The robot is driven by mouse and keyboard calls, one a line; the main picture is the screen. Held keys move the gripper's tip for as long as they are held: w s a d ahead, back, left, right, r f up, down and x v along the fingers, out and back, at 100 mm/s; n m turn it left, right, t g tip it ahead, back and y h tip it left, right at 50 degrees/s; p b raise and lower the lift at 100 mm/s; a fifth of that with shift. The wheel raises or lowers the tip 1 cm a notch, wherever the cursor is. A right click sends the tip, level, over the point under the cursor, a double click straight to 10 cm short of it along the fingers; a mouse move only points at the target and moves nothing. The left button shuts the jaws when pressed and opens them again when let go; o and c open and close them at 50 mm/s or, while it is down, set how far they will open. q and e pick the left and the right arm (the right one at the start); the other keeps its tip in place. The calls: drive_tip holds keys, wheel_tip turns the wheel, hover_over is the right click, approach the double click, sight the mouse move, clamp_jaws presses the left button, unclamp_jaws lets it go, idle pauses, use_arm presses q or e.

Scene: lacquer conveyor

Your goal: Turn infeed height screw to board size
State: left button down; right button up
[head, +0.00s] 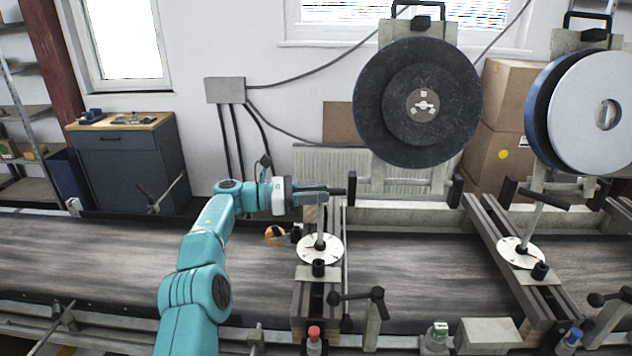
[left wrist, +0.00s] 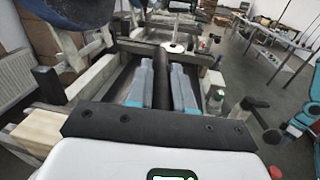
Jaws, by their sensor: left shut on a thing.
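The infeed height screw (head: 320,226) stands upright over a white round dial (head: 318,250) with marks round its edge, on the rail across the conveyor. My left gripper (head: 332,191) is at the top of this screw, reaching in level from the left. In the left wrist view its two grey fingers (left wrist: 163,88) lie on both sides of a dark round bar (left wrist: 162,62), which appears to be the screw's handle. The fingers are shut on it. The dial's reading is too small to tell. My right gripper is not in view.
A second screw with its own dial (head: 520,252) and black handle (head: 544,199) stands to the right. A large dark disc (head: 418,135) hangs above and behind my gripper. A clamp lever (head: 358,296) and a red-capped bottle (head: 314,342) are in front. The conveyor (head: 100,249) at left is bare.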

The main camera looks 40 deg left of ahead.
use_arm(q)
drive_tip(key=shift+r, duration=0.2)
drive_tip(key=c, duration=1)
unclamp_jaws()
drive_tip(key=shift+f, duration=0.15)
drive_tip(key=shift+v, duration=3.7)
drive_tip(key=shift+c, duration=0.4)
